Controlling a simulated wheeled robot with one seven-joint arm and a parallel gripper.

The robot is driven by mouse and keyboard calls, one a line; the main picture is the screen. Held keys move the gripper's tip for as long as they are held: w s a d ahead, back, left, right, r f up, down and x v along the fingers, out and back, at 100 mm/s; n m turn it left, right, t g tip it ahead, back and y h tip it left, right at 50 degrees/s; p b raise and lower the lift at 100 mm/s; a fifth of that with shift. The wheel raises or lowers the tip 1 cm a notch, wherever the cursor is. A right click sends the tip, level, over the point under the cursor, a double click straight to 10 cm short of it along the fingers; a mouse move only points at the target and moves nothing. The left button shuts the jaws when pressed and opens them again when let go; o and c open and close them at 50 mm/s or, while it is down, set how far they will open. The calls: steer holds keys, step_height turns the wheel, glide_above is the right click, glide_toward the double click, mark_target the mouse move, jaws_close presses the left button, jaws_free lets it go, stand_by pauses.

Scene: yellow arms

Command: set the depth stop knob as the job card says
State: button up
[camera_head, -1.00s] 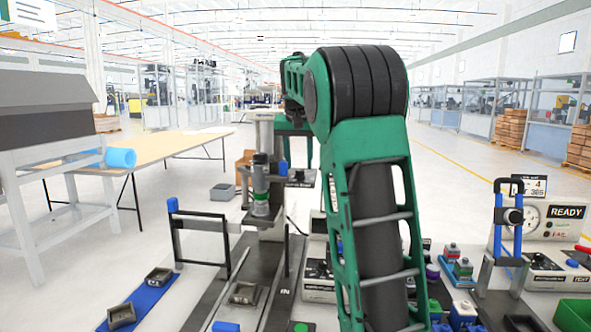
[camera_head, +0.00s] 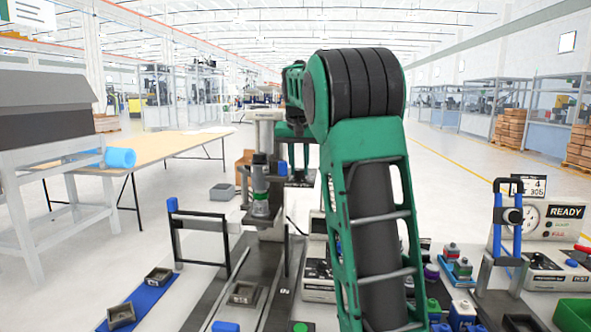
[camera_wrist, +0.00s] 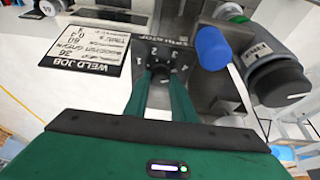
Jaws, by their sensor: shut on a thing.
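The depth stop knob (camera_wrist: 161,73) is a small dark knob on a dark panel (camera_wrist: 170,35) with white numerals 1 to 4 around it. My gripper (camera_wrist: 163,86) is shut on it in the wrist view, its green fingers on either side. The fingers hide much of the knob, so I cannot tell its pointer's setting. The job card (camera_wrist: 88,48), white with a black "WELD JOB" header, lies left of the knob and appears upside down; its small lines are hard to read. In the head view my arm hides the knob and fingertips.
In the head view a press-like station (camera_head: 261,190) stands left of my arm. A blue-handled frame (camera_head: 507,230) and a READY box (camera_head: 560,220) stand at right.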

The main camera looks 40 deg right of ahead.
steer(key=shift+n, duration=0.4)
steer(key=n+t+y, duration=0.1)
steer(key=n, duration=0.2)
steer(key=shift+s+d+n, duration=0.1)
steer(key=shift+n, duration=0.2)
steer(key=n+y, duration=0.1)
steer(key=n, duration=0.3)
steer(key=shift+t+y, duration=0.3)
steer(key=shift+y, duration=0.1)
steer(key=shift+n, duration=0.3)
steer(key=o, duration=1.1)
steer(key=shift+c, duration=0.2)
steer(key=shift+r, duration=0.1)
